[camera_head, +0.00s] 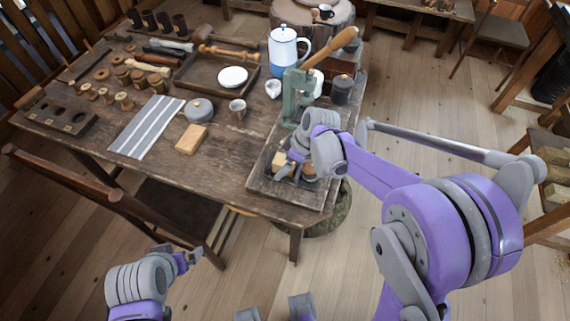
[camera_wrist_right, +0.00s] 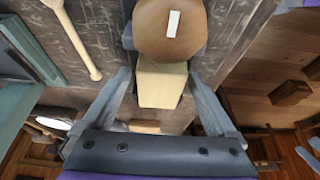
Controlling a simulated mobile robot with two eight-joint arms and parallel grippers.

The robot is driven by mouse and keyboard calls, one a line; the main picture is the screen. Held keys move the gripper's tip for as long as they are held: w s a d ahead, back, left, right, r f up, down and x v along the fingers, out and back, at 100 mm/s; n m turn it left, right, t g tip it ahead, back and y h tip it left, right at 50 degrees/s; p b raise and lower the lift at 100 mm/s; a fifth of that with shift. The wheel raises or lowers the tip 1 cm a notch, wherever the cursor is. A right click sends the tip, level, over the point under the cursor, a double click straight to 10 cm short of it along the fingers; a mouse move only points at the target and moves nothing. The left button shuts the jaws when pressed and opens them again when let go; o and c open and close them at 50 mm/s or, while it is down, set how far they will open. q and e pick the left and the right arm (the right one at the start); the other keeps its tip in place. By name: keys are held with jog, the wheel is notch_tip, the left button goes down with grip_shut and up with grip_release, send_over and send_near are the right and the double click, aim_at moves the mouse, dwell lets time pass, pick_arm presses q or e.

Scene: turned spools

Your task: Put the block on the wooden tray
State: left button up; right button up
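A pale yellow block (camera_wrist_right: 161,88) sits between the fingers of my right gripper (camera_wrist_right: 160,78) in the wrist view, with a finger close along each side. The gripper looks shut on it. In the head view the block (camera_head: 283,158) shows partly behind my right gripper (camera_head: 289,170), low over the front part of a dark wooden tray (camera_head: 262,187). I cannot tell whether the block touches the tray. My left gripper (camera_head: 188,259) is off the table's front edge, away from the block; its finger opening is not clear.
A brown octagonal piece (camera_wrist_right: 170,28) with a white label lies just beyond the block. A green press (camera_head: 296,95) with a wooden handle stands behind my right gripper. Another tan block (camera_head: 192,139), a striped cloth (camera_head: 147,127) and a cup (camera_head: 238,109) are on the table to the left.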

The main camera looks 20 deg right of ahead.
grip_shut()
jog(key=shift+r, duration=0.15)
